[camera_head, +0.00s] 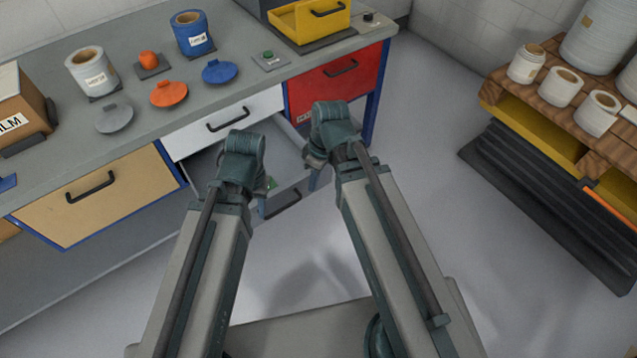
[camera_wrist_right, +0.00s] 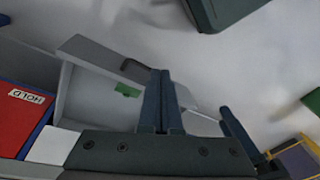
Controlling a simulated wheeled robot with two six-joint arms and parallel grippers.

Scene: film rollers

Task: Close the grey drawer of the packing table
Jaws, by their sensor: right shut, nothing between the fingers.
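The grey drawer (camera_head: 205,162) is pulled out of the packing table, below a white drawer front. Its front panel (camera_head: 298,190) carries a dark handle and is partly hidden by my arms. In the right wrist view the open drawer (camera_wrist_right: 88,98) shows with a small green item (camera_wrist_right: 127,89) inside. My right gripper (camera_wrist_right: 158,102) is shut and empty, overlapping the drawer's front panel in that view; contact cannot be told. In the head view it (camera_head: 316,180) is near the drawer's right end. My left gripper (camera_head: 262,206) is over the drawer near its front, mostly hidden behind its wrist.
The white drawer (camera_head: 222,122), red drawer (camera_head: 335,80) and tan drawer (camera_head: 95,195) look shut. Pots, lids and a yellow bin (camera_head: 308,22) stand on the tabletop. A rack with rolls (camera_head: 563,87) stands at right. The floor between is clear.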

